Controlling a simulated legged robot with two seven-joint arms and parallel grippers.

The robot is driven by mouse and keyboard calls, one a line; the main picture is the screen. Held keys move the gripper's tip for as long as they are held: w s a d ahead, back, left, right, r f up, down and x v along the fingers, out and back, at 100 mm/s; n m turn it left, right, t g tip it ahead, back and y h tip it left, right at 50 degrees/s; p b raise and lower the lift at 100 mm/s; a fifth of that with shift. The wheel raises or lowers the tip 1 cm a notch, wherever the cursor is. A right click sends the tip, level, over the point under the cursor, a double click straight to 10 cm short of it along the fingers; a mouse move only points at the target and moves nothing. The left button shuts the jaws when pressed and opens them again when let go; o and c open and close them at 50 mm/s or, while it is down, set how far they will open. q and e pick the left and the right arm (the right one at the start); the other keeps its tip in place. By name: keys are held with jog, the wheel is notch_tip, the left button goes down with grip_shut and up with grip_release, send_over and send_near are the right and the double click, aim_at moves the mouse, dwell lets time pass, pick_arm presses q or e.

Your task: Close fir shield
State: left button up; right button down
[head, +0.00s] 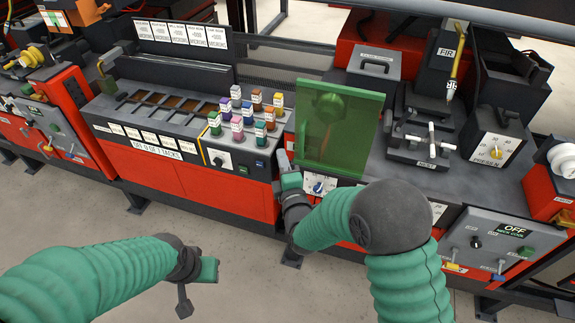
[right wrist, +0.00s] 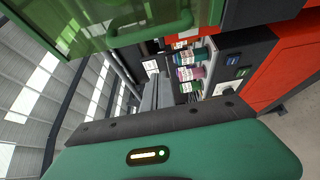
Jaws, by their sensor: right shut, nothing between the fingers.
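The green see-through shield (head: 340,125) stands upright near the front of the bench, left of the unit marked FIR (head: 447,53). A dark round shape shows behind it. In the right wrist view the shield (right wrist: 85,22) fills the top left, with a green handle-like bar (right wrist: 150,32) at its edge. My right gripper (head: 283,160) is shut and empty beside the shield's lower left edge; I cannot tell whether it touches. Its fingers (right wrist: 158,93) point past the shield in the wrist view. My left gripper (head: 183,290) hangs low in front of the bench, its jaws unclear.
Several coloured bottles (head: 238,118) stand just left of the shield. A grey clamp fixture (head: 425,140) sits to its right, with a dial box (head: 493,148) beyond. A blue-knobbed dial (head: 318,186) is below the shield. The floor in front is clear.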

pick_arm(q)
jog(key=shift+w+d+r+p, duration=0.15)
jog(key=shift+w+r+p, duration=0.05)
jog(key=shift+r+p, duration=0.35)
pick_arm(e)
jog(key=w+d, duration=0.3)
jog(key=shift+w+d+f, duration=0.1)
jog(key=shift+w+d, duration=0.15)
jog(key=shift+w, duration=0.05)
